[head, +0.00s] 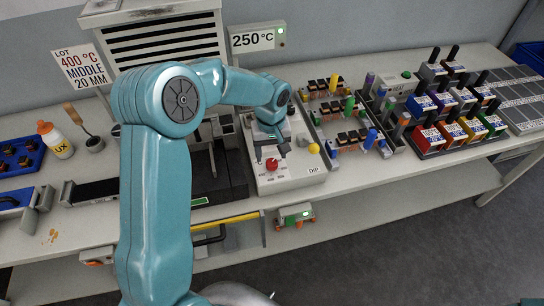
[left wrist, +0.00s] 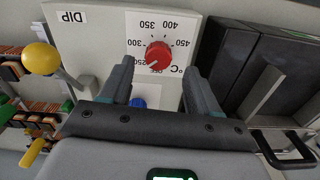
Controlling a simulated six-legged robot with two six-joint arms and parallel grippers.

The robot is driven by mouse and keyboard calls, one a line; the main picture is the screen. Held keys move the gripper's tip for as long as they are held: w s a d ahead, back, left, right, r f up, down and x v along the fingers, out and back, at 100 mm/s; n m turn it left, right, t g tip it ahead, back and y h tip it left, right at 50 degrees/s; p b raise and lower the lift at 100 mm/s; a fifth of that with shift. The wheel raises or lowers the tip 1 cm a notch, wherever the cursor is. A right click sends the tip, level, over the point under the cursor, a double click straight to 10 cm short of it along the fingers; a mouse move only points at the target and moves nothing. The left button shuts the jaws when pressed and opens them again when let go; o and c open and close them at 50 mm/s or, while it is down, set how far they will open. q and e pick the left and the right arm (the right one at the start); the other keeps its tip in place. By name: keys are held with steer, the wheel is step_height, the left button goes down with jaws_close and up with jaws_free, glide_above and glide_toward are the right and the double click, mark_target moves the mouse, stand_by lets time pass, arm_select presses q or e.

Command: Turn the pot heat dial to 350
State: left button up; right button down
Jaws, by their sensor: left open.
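The red heat dial (head: 272,164) sits on the light-grey DIP unit (head: 304,180). In the left wrist view the red dial (left wrist: 158,54) has a white plate with numbers from 250 to 450 around it, seen upside down; its pale mark seems to point towards 250. My left gripper (head: 271,154) is open just above the dial. In the left wrist view its fingers (left wrist: 158,68) stand on either side of the dial, apart from it. My right gripper is not in view.
A yellow ball-topped lever (left wrist: 40,59) stands beside the dial, and a blue button (left wrist: 138,102) shows between the fingers. Right of the unit are connector racks (head: 345,115) and coloured bins (head: 450,130). A note (head: 81,68) reads LOT 400 °C MIDDLE 20 MM.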

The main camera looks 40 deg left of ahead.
mark_target(272, 162)
arm_select(q)
steer(key=f, duration=0.3)
steer(key=shift+d+f, duration=0.15)
steer(key=shift+d, duration=0.05)
steer(key=shift+w+a+f, duration=0.1)
steer(key=shift+a+f, duration=0.05)
steer(key=shift+f, duration=0.15)
steer(key=c, duration=1)
steer(key=shift+c, duration=0.2)
